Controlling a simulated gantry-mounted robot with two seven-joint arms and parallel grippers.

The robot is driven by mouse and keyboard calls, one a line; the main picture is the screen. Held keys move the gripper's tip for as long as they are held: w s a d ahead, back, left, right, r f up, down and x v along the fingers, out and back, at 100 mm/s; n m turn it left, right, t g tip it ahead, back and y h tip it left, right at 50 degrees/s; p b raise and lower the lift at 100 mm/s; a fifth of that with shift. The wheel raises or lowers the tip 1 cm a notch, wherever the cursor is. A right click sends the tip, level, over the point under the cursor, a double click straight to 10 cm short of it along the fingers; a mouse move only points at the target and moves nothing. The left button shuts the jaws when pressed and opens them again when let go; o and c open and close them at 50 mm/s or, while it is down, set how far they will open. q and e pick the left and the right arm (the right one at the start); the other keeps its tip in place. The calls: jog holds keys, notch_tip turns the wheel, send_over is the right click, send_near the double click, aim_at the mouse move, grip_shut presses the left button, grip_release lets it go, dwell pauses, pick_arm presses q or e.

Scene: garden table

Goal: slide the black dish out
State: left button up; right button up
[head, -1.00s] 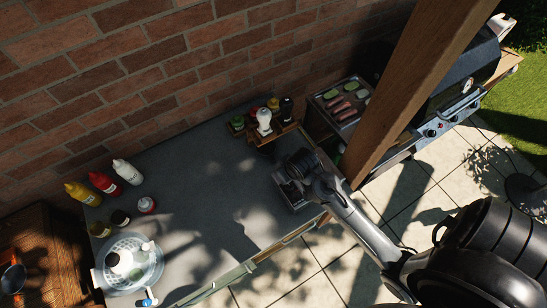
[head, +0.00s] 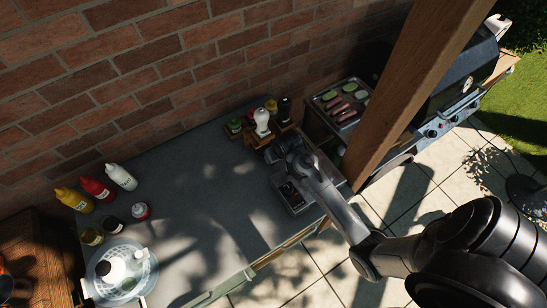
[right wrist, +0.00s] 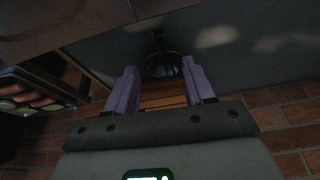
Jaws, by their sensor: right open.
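A dark, round, glossy thing that looks like the black dish (right wrist: 164,66) shows in the right wrist view, with a thin dark part extending away from it. It lies at the edge of a slatted wooden rack (right wrist: 162,96). My right gripper (right wrist: 160,78) is open, its two purple fingers on either side of the dish; I cannot tell whether they touch it. In the head view my right gripper (head: 273,152) is at the front of the wooden rack (head: 254,137) and hides the dish. My left gripper is not in view.
A white-topped bottle (head: 262,122) and other small bottles stand in the rack. A grey tray (head: 296,200) lies beneath my right arm. A wooden post (head: 415,90) rises at the right. The mid-counter is clear.

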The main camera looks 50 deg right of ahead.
jog(key=x, duration=1)
jog(key=shift+f, duration=0.2)
jog(key=shift+c, duration=0.4)
grip_shut()
